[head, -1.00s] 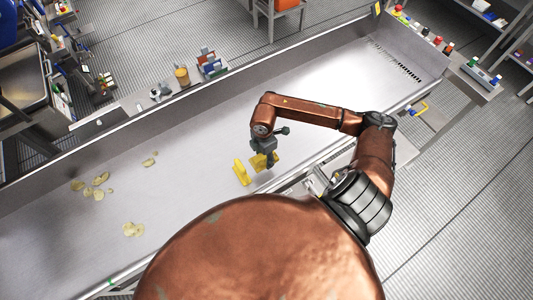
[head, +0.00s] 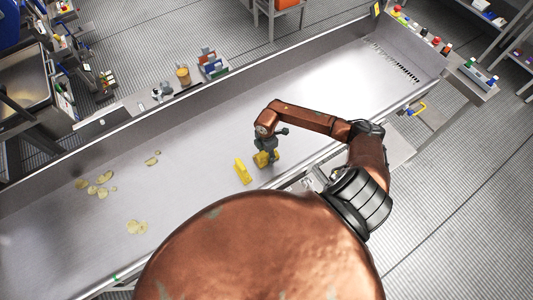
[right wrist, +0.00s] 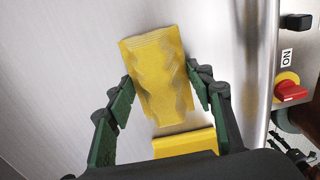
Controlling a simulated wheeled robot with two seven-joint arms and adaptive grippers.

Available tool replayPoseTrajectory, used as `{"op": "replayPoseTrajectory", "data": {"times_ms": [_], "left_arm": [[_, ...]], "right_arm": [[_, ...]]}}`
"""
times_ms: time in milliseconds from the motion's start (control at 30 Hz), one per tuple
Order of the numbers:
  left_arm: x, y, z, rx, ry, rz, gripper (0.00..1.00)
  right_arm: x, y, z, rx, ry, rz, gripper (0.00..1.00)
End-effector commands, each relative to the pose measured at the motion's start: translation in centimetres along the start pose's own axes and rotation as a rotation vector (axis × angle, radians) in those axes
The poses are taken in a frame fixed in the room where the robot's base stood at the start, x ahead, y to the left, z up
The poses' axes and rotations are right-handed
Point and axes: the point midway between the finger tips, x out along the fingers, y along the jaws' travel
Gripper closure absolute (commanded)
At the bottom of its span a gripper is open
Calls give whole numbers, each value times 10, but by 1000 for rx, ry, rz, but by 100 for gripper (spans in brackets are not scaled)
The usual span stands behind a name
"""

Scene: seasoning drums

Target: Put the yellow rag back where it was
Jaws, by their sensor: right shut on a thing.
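The yellow rag with a wavy pattern shows in the right wrist view (right wrist: 158,78) between the two green-and-black fingers of my right gripper (right wrist: 160,85). In the head view, my right gripper (head: 266,153) is low over the belt, shut on this yellow rag (head: 261,160), which is partly hidden by the fingers. A second yellow piece (head: 243,172) stands on the belt just left of the gripper. It shows in the right wrist view (right wrist: 186,143) as a plain flat face below the rag, near the palm. My left gripper is not in view.
The metal belt (head: 195,140) is mostly bare. Several pale chips (head: 103,178) lie on its left part. A red knob (right wrist: 290,87) sits beyond the near edge.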

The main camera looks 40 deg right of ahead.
Motion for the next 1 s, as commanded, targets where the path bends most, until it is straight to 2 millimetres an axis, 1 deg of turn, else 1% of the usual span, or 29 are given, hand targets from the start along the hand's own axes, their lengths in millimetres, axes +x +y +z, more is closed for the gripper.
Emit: {"op": "replayPoseTrajectory", "data": {"times_ms": [167,200,433,667,767,867,1000], "left_arm": [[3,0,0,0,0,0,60],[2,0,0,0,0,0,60],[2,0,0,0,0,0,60],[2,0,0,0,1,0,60],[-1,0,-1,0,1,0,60],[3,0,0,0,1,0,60],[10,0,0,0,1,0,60]], "right_arm": [[4,0,0,0,0,0,74],[3,0,0,0,0,0,50],[3,0,0,0,0,0,34],[2,0,0,0,0,0,34],[-2,0,0,0,0,0,34],[-10,1,0,-2,-1,4,34],[-36,2,1,-2,-1,6,34]]}}
